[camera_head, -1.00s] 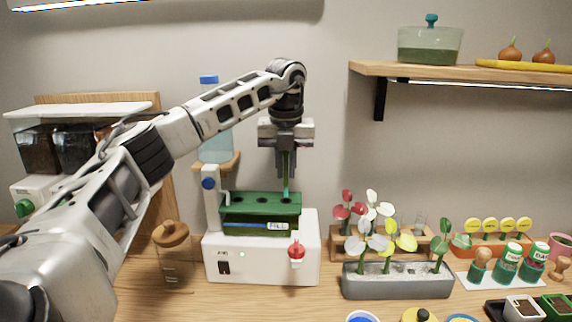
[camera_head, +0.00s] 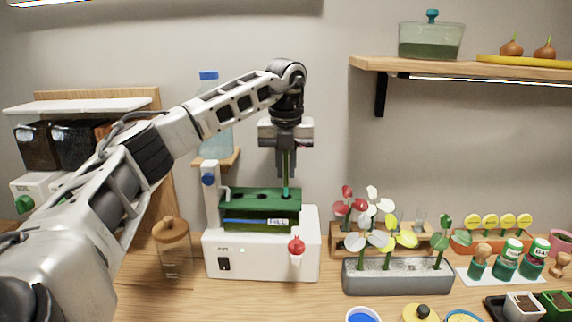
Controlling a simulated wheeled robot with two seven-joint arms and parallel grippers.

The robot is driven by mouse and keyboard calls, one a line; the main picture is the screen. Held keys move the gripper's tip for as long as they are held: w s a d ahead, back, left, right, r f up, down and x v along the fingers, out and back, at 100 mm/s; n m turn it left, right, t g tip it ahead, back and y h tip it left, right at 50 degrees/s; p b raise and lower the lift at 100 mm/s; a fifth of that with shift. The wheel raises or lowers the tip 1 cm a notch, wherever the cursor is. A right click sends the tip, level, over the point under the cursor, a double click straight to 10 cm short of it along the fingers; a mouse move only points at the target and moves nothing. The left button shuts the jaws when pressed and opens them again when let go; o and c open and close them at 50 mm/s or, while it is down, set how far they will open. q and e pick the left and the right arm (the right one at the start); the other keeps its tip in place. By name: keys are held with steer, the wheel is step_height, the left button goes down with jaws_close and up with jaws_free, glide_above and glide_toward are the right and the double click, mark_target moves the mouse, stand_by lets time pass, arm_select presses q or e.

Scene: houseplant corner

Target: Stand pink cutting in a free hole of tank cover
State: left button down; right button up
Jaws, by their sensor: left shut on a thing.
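My left gripper (camera_head: 286,172) is shut on a thin green stem (camera_head: 286,186) above the green tank cover (camera_head: 245,196). The stem is upright, and its lower end is at the right-hand hole; I cannot tell how deep it sits. No pink shows on this cutting, as its top is hidden by the gripper. The other holes of the cover, at its left and middle, look empty. The cover lies on the tank (camera_head: 250,222), which carries a fill label and stands on a white base (camera_head: 262,258). My right gripper is not in view.
A grey planter (camera_head: 398,278) and a wooden rack (camera_head: 338,243) with red, white and yellow flowers stand right of the tank. A lidded jar (camera_head: 172,262) is at its left. A blue-capped bottle (camera_head: 213,140) stands behind my arm. Cups and dishes line the front.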

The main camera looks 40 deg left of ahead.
mark_target(286, 152)
arm_select(q)
steer(key=shift+f+b, duration=0.95)
steer(key=shift+f, duration=1)
steer(key=c, duration=0.9)
jaws_free()
steer(key=shift+c, duration=0.2)
steer(key=shift+r, duration=0.1)
step_height(286, 152, up, 3)
steer(key=p, duration=0.2)
steer(key=shift+p, duration=0.35)
steer(key=shift+r+p, duration=0.35)
steer(key=shift+r, duration=1.6)
